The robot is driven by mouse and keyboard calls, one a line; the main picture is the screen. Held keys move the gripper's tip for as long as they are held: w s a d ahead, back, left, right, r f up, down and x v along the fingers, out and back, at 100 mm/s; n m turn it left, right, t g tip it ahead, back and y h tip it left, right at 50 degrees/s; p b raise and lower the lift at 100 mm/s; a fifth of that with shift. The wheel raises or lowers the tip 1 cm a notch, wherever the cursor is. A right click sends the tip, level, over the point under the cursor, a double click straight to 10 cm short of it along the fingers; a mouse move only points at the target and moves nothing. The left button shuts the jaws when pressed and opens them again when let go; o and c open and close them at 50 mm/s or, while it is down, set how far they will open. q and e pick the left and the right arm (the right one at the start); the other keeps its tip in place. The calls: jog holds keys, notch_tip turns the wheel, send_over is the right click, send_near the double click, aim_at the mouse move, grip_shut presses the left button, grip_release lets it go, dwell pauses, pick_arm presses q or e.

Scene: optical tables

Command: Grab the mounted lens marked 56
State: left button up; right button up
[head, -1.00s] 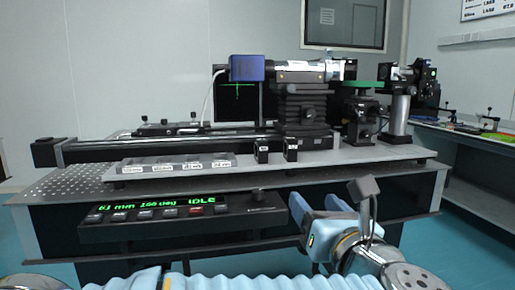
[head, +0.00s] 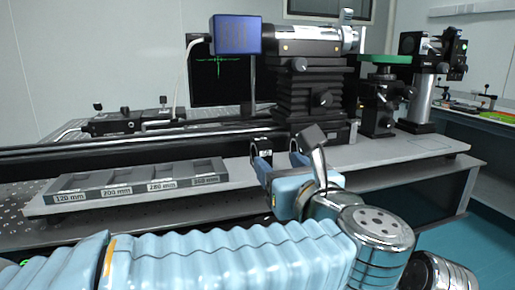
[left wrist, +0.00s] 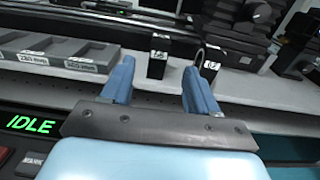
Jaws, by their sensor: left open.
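Two small black mounted lenses stand upright side by side on the grey bench ledge. In the left wrist view the left one (left wrist: 158,56) has a small white label that seems to read 56, though it is blurred. The right one (left wrist: 209,67) has a label that looks like 62 and is partly behind a finger.
A grey tray (head: 135,185) with slots labelled in mm lies left of the gripper. Behind the mounts stand a black rail and a black stage (head: 308,100) carrying a blue-ended tube. A display panel reading IDLE (left wrist: 30,125) sits below the ledge.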

aim_at(261, 139)
pick_arm(q)
jog(key=p+x, duration=0.1)
jog(key=x, duration=0.4)
jog(key=shift+w+r, duration=0.1)
jog(key=shift+w, duration=0.1)
jog(key=x, duration=0.1)
jog(key=p+x, duration=0.1)
jog(key=x, duration=0.2)
jog(key=shift+w+a+r+p, duration=0.2)
jog(key=shift+r+p, duration=0.1)
jog(key=shift+p, duration=0.1)
jog(key=shift+w+f, duration=0.1)
jog(key=shift+w, duration=0.3)
jog(key=shift+c, duration=0.4)
grip_shut()
